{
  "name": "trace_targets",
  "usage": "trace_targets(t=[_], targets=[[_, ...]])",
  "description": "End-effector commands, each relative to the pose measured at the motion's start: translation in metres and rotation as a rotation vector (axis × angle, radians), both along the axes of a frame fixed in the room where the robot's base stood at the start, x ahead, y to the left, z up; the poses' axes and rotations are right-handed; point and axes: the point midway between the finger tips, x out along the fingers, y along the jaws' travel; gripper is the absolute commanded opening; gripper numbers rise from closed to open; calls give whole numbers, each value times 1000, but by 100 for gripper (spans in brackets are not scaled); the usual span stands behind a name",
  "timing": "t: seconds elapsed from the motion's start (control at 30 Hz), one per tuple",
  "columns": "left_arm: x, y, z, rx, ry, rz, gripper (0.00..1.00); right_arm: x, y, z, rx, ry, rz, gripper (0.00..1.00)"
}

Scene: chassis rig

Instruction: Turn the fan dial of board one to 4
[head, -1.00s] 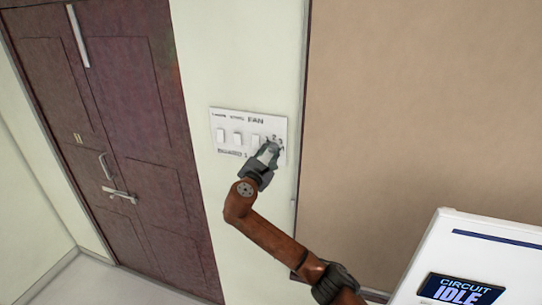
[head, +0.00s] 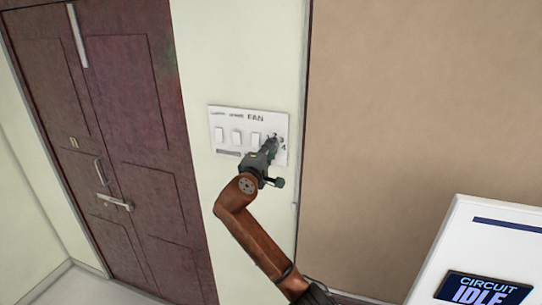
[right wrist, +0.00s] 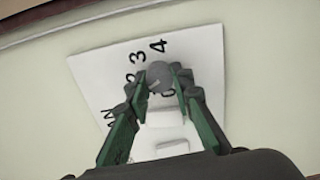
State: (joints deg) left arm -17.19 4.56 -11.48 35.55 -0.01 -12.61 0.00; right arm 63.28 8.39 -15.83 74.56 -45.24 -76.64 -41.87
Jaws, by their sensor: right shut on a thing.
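Board one (head: 282,122) is a white switch panel on the pale wall, marked FAN, with several white rocker switches. It also shows in the right wrist view (right wrist: 205,55). The grey round fan dial (right wrist: 160,74) is at the panel's right side, with the numerals 2, 3 and 4 visible around it. My right gripper (head: 271,148) is at the dial. In the right wrist view its green fingers (right wrist: 163,80) are closed on the dial from both sides. I cannot tell which number the dial points to. The gripper hides most of the dial in the head view.
A dark red double door (head: 130,150) with metal handles is left of the panel. A beige panel (head: 420,100) fills the right. A white box with a screen (head: 483,290) reading CIRCUIT IDLE is at the lower right.

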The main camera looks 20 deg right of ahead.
Motion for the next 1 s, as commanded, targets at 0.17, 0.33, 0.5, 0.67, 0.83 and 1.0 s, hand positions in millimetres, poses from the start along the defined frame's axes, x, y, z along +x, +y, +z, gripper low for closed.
trace_targets(t=[0.17, 0.33, 0.5, 0.67, 0.83, 1.0], targets=[[-1, 0, -17, 0, 1, 0, 0, 0, 0, -5, 141, -89, -1, 0], [-1, 0, -29, 0, 2, 0, 0, 0, 0, -5, 275, -179, 0, 0], [-2, 0, -40, 0, 3, 0, 0, 0, 1, -4, 408, -270, -1, 0], [-2, 0, -50, 1, 4, 0, 0, 0, 0, -4, 534, -354, -2, 0], [-3, 0, -60, 1, 5, 0, 0, 0, 0, -4, 668, -444, -2, 0], [-4, 0, -69, 1, 6, 0, 0, 0, 0, -3, 802, -535, -3, 0]])
